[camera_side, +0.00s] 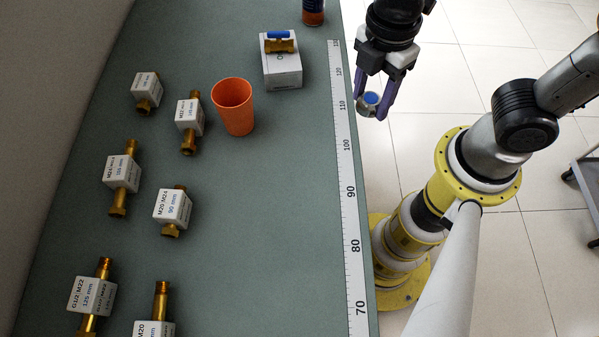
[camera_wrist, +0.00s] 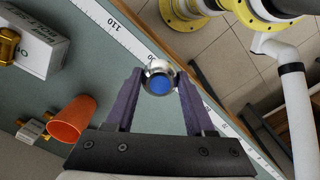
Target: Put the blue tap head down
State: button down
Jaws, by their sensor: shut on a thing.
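The blue tap head (camera_side: 371,98) is a small round silver metal piece with a blue disc on its face. My gripper (camera_side: 374,106) is shut on it, with one purple finger on each side. In the side view it appears just right of the bench's ruler edge, over the floor side. In the wrist view the tap head (camera_wrist: 158,82) sits between the fingertips (camera_wrist: 159,80), its blue face toward the camera. The ruler strip and bench edge show behind it there. Its height above the bench is hard to tell.
The green bench (camera_side: 270,230) has a ruler (camera_side: 349,190) along its right edge. An orange cup (camera_side: 233,106), a white box (camera_side: 282,72) with a blue-handled brass valve (camera_side: 279,42), and several labelled brass fittings stand on it. The bench's middle right is clear.

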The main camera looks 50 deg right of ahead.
jog(key=s+a+r+n, duration=0.2)
jog(key=s+a+n, duration=0.1)
jog(key=s, duration=0.3)
jog(key=shift+r, duration=0.25)
jog(key=shift+s, duration=0.1)
send_over(299, 177)
jog(key=f, duration=0.8)
jog(key=shift+s+d+f, duration=0.35)
jog(key=shift+s+d, duration=0.05)
jog(key=shift+w+a+f, duration=0.1)
jog(key=shift+a+f, duration=0.05)
jog(key=shift+f, duration=0.5)
jog(key=shift+w+a+f, duration=0.1)
jog(key=shift+w+f, duration=0.05)
jog(key=shift+f, duration=0.5)
jog(key=shift+w+a+f, duration=0.1)
jog(key=shift+a+f, duration=0.05)
jog(key=shift+f, duration=0.5)
jog(key=shift+f, duration=0.25)
